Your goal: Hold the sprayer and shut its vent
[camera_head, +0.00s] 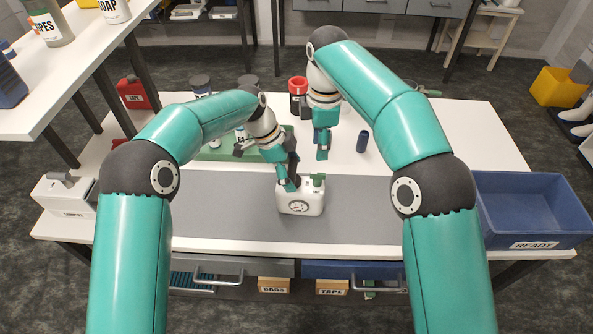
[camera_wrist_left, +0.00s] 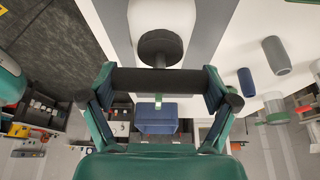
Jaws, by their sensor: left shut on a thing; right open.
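The sprayer (camera_head: 301,205) is a small white tank with a round gauge on its front, standing on the grey mat near the front of the bench. A green fitting (camera_head: 318,180), which looks like its vent, sits on top at the right. My left gripper (camera_head: 289,183) is shut on the sprayer's dark handle at the top left. In the left wrist view a dark bar (camera_wrist_left: 160,80) lies between the fingers, with a white body and dark knob (camera_wrist_left: 160,45) beyond. My right gripper (camera_head: 322,150) is open and empty, pointing down behind the sprayer. The fitting's exact setting is too small to tell.
A dark blue cylinder (camera_head: 362,141) stands right of my right gripper. A blue READY crate (camera_head: 533,185) is at the right end. The mat right of the sprayer is clear.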

